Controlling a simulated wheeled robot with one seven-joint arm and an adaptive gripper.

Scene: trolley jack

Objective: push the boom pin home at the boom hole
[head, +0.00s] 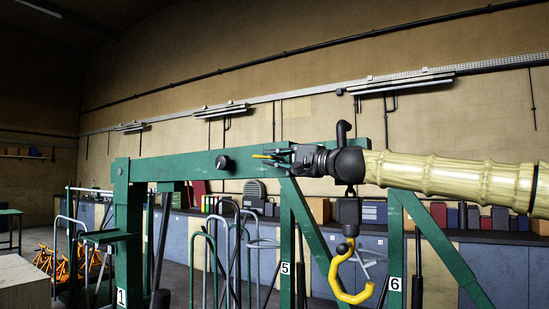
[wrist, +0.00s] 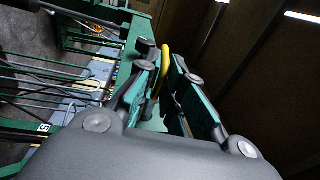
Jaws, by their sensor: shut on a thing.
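The green boom (head: 180,166) runs across the head view, with a round black knob (head: 223,162) on its side. My gripper (head: 274,155) is in front of the boom, to the right of that knob, pointing left. It is shut on the boom pin, whose yellow part (head: 262,156) shows at the fingertips. In the wrist view my gripper (wrist: 165,72) has the curved yellow part of the pin (wrist: 166,58) between its two fingers. The boom hole and the pin's shank are hidden, so I cannot tell how deep the pin sits.
A yellow hook (head: 347,284) hangs from a black block below my wrist. Green posts numbered 1, 5 and 6 stand beneath the boom. Metal hoop rails (head: 230,235) stand behind, before blue cabinets (head: 500,265). Orange stands (head: 68,264) are on the floor at left.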

